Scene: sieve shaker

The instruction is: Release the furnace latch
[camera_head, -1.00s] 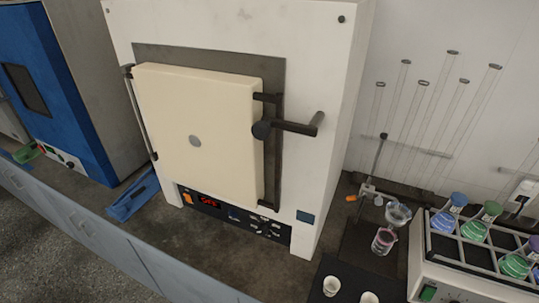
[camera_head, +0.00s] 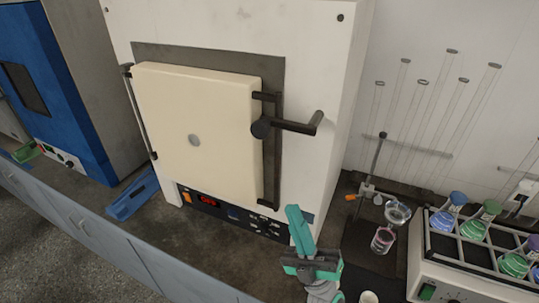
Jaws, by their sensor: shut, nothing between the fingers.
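The furnace (camera_head: 330,75) is a white box with a thick cream door (camera_head: 200,110) that sits closed against its dark frame. The dark latch handle (camera_head: 290,126) is at the door's right edge, with its arm pointing right and its tip bent up. My gripper (camera_head: 294,212) shows at the lower middle, with teal fingers pointing up. It is shut and empty. In the picture it is below the latch and in front of the furnace's lower right corner, apart from the handle.
A control panel (camera_head: 232,216) with a red display runs below the door. A shaker rack (camera_head: 440,245) with colored flasks stands at right. A stand with glassware (camera_head: 383,240) is behind my gripper. A blue tray (camera_head: 132,196) lies left. The counter before the furnace is mostly clear.

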